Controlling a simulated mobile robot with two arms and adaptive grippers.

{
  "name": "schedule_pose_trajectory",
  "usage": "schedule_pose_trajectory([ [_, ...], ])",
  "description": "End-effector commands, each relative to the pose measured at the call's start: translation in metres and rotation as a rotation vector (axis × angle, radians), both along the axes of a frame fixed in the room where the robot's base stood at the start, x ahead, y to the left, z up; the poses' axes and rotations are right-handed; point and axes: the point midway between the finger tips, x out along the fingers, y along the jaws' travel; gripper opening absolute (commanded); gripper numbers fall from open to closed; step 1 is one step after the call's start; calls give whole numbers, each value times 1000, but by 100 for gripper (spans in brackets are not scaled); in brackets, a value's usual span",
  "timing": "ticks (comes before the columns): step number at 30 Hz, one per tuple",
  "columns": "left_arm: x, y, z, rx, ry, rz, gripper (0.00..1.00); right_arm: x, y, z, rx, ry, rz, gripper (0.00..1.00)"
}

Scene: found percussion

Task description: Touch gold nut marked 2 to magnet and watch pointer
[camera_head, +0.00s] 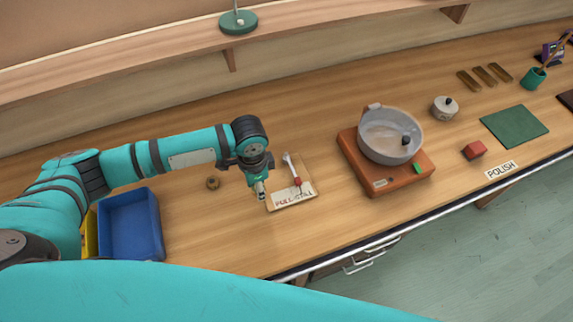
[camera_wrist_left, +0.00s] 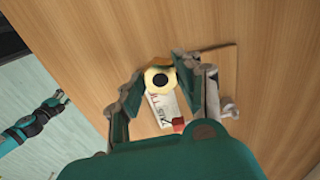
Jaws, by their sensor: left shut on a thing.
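My left gripper (camera_head: 260,189) is shut on a gold nut (camera_wrist_left: 159,80), held between its fingertips; no number is readable on it. It is at the left edge of a small wooden board (camera_head: 307,170) with a PULL/STILL label (camera_head: 294,198). On the board lies a grey pointer with a red end (camera_head: 297,181). The board and label (camera_wrist_left: 163,110) show behind the nut in the left wrist view. I cannot tell whether the nut touches the board, nor make out the magnet. What looks like my right arm, its gripper (camera_wrist_left: 62,97) small, shows over the floor.
A brown-gold nut (camera_head: 213,183) lies left of the board. A blue bin (camera_head: 131,226) stands at left, beside a yellow one (camera_head: 89,235). An orange scale-like base (camera_head: 400,178) bears a grey pan (camera_head: 390,145) on the right. Bench between bin and board is mostly clear.

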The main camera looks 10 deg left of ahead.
Motion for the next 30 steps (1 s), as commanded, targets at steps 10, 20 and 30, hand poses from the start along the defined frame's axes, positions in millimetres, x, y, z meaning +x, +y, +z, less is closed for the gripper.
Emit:
schedule_pose_trajectory([
  [10,0,0,37,-1,-2,0,0,0,0,29,0,0,0,40],
  [20,0,0,59,0,-1,-1,0,0,0,25,0,0,0,40],
  [30,0,0,55,-7,-1,79,0,0,0,6,0,0,0,40],
])
